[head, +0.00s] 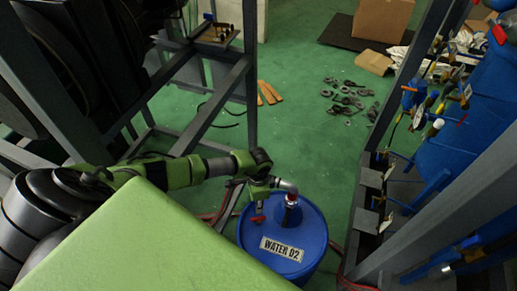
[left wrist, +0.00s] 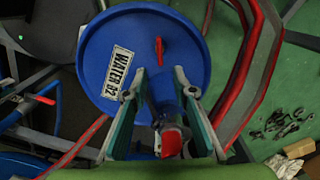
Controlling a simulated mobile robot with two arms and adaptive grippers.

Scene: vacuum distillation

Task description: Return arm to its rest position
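My left arm reaches in from the left in the head view. Its gripper (head: 262,192) is above the lid of a blue barrel (head: 308,232) labelled WATER D2. In the left wrist view the left gripper's fingers (left wrist: 160,78) stand apart, with the barrel lid (left wrist: 190,40) beyond them. A dark pipe fitting with a red part (left wrist: 172,143) shows between the fingers; I cannot tell whether they touch it. A red handle (left wrist: 159,50) is on the lid past the fingertips. My right gripper is not in view.
Grey metal frames stand at left (head: 240,75) and right (head: 405,85). Blue equipment with valves (head: 465,130) is at the right. Red hoses (left wrist: 245,75) run beside the barrel. Loose dark parts (head: 348,98) and boards (head: 268,92) lie on the green floor, which is otherwise mostly clear.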

